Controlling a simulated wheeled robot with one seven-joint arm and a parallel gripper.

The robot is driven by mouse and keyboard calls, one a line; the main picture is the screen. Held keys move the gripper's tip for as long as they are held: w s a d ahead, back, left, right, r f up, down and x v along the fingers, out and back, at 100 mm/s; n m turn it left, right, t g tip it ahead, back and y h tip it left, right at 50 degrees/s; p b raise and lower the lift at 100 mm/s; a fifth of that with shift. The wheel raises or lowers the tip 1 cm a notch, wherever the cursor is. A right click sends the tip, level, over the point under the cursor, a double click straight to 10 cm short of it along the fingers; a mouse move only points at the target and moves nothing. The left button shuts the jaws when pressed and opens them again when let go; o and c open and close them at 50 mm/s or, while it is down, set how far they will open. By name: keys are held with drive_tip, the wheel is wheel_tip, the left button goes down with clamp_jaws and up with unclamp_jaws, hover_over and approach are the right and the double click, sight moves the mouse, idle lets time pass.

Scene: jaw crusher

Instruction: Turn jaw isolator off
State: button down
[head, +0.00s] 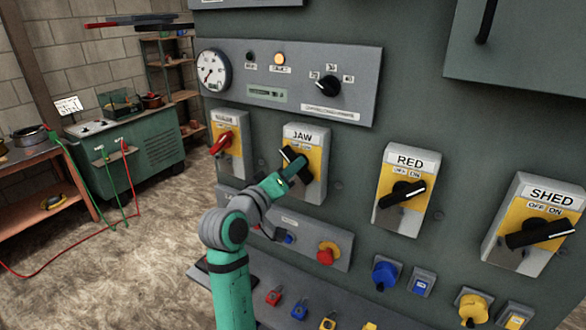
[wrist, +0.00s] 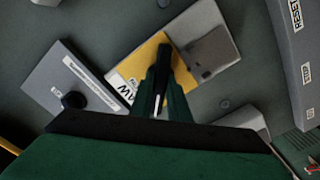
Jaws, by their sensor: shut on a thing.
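The jaw isolator (head: 318,160) is a grey box with a yellow plate and a JAW label, on the green panel at the centre of the head view. Its black rotary handle (head: 288,154) is partly covered by my gripper (head: 294,168), and its exact setting is hard to read. In the wrist view the isolator's yellow plate (wrist: 145,58) lies ahead, with the black handle (wrist: 163,58) between the dark green fingers of my gripper (wrist: 164,85). The fingers are shut on this handle.
A red-handled isolator (head: 226,142) sits close to the left. The RED isolator (head: 405,190) and SHED isolator (head: 538,225) are to the right. A dial and knob panel (head: 300,80) is above. A red mushroom button (head: 328,253) and a ledge with coloured padlocks (head: 298,309) are below.

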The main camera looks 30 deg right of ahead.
drive_tip(key=shift+s+d+f, duration=0.1)
drive_tip(key=shift+f, duration=0.1)
drive_tip(key=c, duration=1.7)
unclamp_jaws()
drive_tip(key=shift+r, duration=0.1)
drive_tip(key=v, duration=1.1)
